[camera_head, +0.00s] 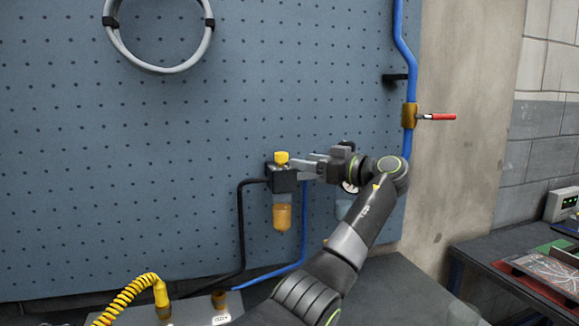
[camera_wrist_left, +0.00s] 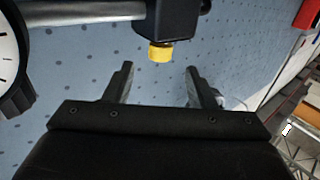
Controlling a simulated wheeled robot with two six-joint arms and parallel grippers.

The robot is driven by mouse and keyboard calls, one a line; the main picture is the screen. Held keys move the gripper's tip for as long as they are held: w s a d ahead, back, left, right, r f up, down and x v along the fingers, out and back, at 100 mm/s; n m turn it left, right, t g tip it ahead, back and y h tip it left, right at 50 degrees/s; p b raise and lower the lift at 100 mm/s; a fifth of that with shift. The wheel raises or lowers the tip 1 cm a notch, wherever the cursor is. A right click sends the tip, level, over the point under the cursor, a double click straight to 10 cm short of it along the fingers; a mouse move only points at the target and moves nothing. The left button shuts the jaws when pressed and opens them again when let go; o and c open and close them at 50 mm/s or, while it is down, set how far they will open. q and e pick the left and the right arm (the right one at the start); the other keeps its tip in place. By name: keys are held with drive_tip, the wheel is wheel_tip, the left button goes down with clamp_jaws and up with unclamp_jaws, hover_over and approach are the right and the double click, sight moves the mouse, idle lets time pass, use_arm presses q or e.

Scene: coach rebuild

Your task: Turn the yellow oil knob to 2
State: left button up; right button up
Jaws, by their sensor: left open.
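The yellow oil knob (camera_head: 281,157) sits on top of a dark block (camera_head: 283,182), above an amber oil bowl (camera_head: 282,217). My left gripper (camera_head: 298,168) reaches in from the right, with its fingertips close to the block and knob. In the left wrist view the yellow knob (camera_wrist_left: 160,52) lies just beyond the fingertips, in line with the gap between the two fingers. My left gripper (camera_wrist_left: 159,70) is open, with nothing between its fingers. No number or pointer on the knob can be read. My right gripper is out of view.
A round gauge (camera_wrist_left: 14,60) is close by at the left of the wrist view. A blue pipe with a red-handled valve (camera_head: 435,117) runs down the pegboard (camera_head: 190,120). A coiled yellow hose (camera_head: 130,292) stands lower left. A bench (camera_head: 480,250) is at right.

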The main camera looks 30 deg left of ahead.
use_arm(q)
drive_tip(key=s+d+b, duration=0.1)
drive_tip(key=d, duration=0.8)
drive_tip(key=shift+b, duration=0.35)
